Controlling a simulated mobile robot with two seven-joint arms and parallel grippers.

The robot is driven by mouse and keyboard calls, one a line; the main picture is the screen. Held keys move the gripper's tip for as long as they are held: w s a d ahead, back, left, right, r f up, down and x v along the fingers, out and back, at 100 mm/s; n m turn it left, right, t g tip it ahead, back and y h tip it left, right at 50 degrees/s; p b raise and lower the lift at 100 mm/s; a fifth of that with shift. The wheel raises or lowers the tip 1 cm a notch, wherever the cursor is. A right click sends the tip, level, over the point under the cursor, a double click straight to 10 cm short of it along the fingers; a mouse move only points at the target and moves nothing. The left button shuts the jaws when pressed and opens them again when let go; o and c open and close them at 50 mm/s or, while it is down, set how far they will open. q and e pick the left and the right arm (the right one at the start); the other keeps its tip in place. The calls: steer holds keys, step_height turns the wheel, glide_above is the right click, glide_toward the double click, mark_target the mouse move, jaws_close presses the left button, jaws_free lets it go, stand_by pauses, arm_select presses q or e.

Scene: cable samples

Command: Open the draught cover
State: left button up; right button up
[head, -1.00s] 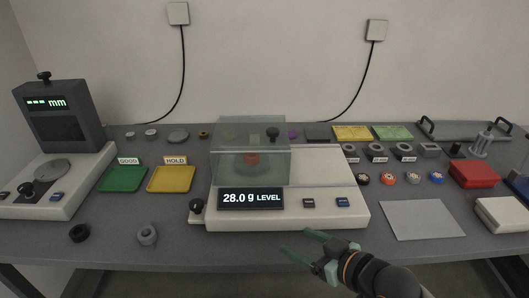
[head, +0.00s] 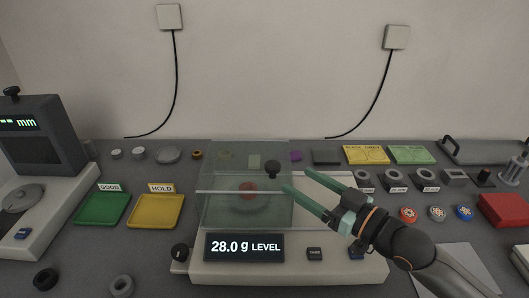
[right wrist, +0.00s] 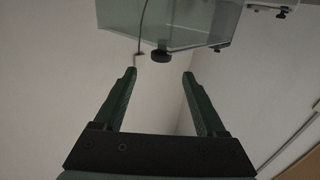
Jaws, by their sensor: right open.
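The draught cover (head: 225,205) is a clear greenish box closed over the left part of the white balance (head: 300,272). The balance display (head: 245,247) reads 28.0 g LEVEL. My right gripper (head: 298,183) is open, its fingertips just right of the knob in the head view. In the wrist view the knob lies beyond the gap between the fingertips (right wrist: 159,75). My left gripper is not in view.
A green GOOD tray (head: 103,209) and a yellow HOLD tray (head: 155,211) stand left of the balance. A measuring device (head: 45,150) is at the far left. Several rings and connectors, and a red box (head: 505,210), stand at the right.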

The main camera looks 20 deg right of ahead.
mark_target(263, 170)
steer(key=p+x, duration=0.1)
steer(key=x, duration=1.1)
steer(key=shift+a, duration=0.1)
steer(key=shift+f, duration=0.1)
jaws_close()
stand_by(1.1)
